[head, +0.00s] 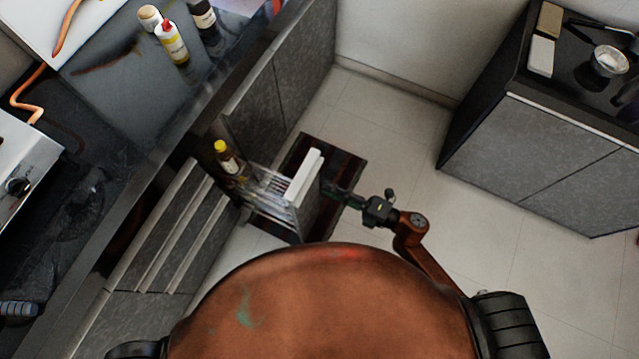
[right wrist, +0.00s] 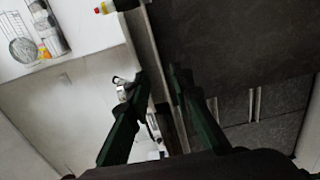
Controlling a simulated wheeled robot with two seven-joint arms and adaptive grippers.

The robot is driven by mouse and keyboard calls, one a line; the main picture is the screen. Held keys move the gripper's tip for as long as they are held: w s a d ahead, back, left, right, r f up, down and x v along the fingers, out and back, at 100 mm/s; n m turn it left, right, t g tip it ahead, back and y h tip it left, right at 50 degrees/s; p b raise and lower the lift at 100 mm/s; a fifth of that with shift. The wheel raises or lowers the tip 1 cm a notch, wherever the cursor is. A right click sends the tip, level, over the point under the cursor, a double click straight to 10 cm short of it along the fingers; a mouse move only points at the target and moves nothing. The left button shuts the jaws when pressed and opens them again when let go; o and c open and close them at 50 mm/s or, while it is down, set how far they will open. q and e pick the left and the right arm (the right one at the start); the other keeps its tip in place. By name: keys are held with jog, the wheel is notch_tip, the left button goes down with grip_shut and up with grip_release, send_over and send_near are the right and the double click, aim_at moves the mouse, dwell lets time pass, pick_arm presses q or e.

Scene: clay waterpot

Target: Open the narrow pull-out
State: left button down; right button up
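The narrow pull-out (head: 307,180) stands drawn out of the lower cabinets at the left in the head view, with its wire rack and white-topped front showing. A bottle with a yellow cap (head: 228,158) stands in its rear part. My right gripper (head: 332,190) is at the outer side of the pull-out's front. In the right wrist view its two fingers (right wrist: 160,74) are apart, with the front's edge (right wrist: 150,50) running between them. I cannot tell whether either finger touches it. My left gripper is not in view.
A dark mat (head: 345,165) lies on the floor under and behind the pull-out. A separate cabinet (head: 560,150) stands at the right. Tiled floor (head: 400,150) is clear between. Bottles (head: 172,42) stand on the left counter.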

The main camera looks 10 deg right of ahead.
jog(key=v, duration=0.7)
jog(key=shift+d, duration=0.15)
jog(key=shift+s, duration=0.1)
